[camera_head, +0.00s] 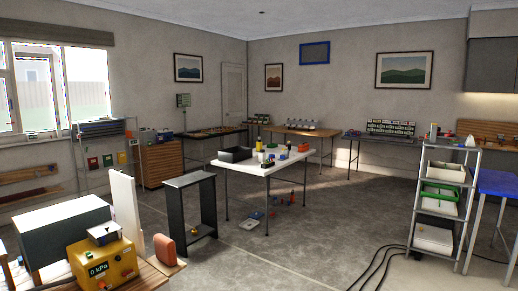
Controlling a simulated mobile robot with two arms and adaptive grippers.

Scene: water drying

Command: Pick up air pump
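I cannot say for sure which thing is the air pump. A yellow box (122,262) with a dark "0 kPa" display stands on a wooden bench at the lower left. A small grey and dark block (104,234) sits on its top. Neither of my grippers shows in the head view.
A large grey-green box (62,235), a white upright panel (126,205) and an orange-brown block (165,249) are near the yellow box. A dark open stand (208,212), a white table (252,169) and a grey shelf cart (437,205) stand beyond. Cables (378,262) cross the open floor.

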